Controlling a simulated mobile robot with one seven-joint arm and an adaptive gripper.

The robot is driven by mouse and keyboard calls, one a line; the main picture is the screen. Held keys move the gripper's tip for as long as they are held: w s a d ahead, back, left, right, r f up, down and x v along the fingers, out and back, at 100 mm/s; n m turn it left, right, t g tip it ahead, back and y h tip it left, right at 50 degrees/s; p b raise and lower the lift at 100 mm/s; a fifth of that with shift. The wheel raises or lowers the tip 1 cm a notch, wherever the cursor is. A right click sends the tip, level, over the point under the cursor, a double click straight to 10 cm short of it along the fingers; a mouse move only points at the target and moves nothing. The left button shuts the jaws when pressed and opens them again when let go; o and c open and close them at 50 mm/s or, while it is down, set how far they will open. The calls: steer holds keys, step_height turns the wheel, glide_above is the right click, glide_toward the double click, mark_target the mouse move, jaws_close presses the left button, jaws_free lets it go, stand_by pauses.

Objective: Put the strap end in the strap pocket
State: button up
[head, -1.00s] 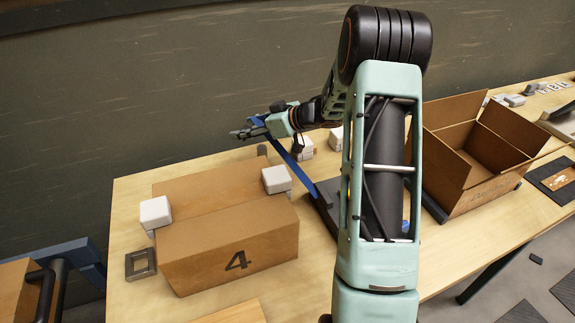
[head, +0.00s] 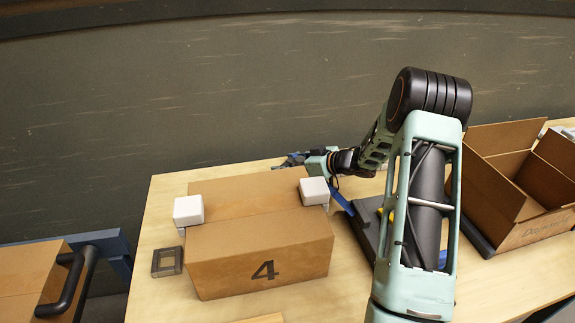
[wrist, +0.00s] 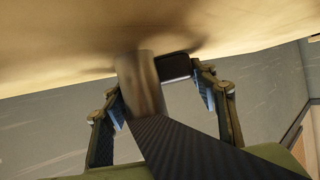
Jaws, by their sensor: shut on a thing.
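In the wrist view, the strap shows as a dark ribbed band (wrist: 195,148) running up between the fingers of my gripper (wrist: 160,100). It meets a blurred grey-brown upright piece (wrist: 140,84), perhaps the strap end. A black rounded block (wrist: 174,67) is beside that piece, close to a tan surface. I cannot make out the strap pocket.
The carton (head: 262,256) marked 4 has white corner blocks (head: 188,210) on top. An open carton (head: 512,206) stands at right, beyond my arm. A grey square frame (head: 167,262) lies left of the numbered carton. The back left table (head: 160,200) is clear, with a wall behind.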

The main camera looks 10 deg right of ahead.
steer(key=o, duration=1.3)
